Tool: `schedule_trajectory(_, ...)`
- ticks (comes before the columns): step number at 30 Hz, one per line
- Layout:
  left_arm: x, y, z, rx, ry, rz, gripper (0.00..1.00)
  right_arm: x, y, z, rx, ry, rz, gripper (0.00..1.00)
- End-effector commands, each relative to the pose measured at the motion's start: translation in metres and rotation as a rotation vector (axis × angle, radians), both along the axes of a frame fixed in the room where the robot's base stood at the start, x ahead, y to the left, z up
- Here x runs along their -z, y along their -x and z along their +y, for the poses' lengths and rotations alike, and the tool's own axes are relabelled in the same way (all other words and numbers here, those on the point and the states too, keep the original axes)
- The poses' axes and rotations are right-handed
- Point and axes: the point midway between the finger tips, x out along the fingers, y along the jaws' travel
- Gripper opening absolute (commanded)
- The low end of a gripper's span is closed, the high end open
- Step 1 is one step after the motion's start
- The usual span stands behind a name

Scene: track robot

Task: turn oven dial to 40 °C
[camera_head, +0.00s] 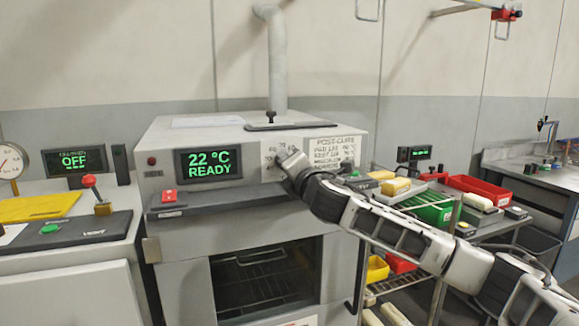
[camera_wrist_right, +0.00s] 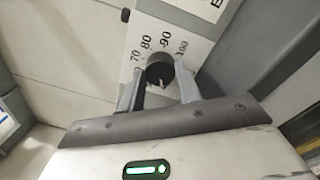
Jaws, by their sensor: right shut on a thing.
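The oven (camera_head: 175,220) stands in the middle of the head view, its display (camera_head: 209,163) reading "22 °C READY". My right gripper (camera_head: 290,160) reaches the white dial plate on the oven's front, and the dial is mostly hidden behind it there. In the right wrist view the black round dial (camera_wrist_right: 160,66) sits between the two fingers of my right gripper (camera_wrist_right: 158,86), which is shut on it. Scale numbers 70, 80, 90 and 100 show around the dial. The pointer's setting cannot be read clearly. My left gripper is not in view.
A red button (camera_head: 169,196) sits on the ledge under the display. To the left is a bench with a red-knobbed lever (camera_head: 89,181) and a green button (camera_head: 50,229). At right, a rack holds red (camera_head: 480,190) and green bins. The oven window shows wire shelves.

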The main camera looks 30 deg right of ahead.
Motion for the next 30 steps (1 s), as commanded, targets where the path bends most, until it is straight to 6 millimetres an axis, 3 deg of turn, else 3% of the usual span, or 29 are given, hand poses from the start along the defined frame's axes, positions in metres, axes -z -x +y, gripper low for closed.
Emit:
schedule_trajectory(17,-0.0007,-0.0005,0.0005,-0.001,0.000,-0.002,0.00,0.0007,0.0000,0.0003,-0.001,0.037,0.009,0.11)
schedule_trajectory(18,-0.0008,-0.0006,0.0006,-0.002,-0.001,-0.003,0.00,0.0007,0.0000,0.0003,-0.001,0.037,0.009,0.37)
schedule_trajectory(20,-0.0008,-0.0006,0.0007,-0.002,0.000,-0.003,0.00,0.0007,0.0000,0.0003,-0.001,0.037,0.009,0.54)
schedule_trajectory(30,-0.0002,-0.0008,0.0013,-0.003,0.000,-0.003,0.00,0.0008,0.0018,0.0003,0.000,0.034,0.008,0.56)
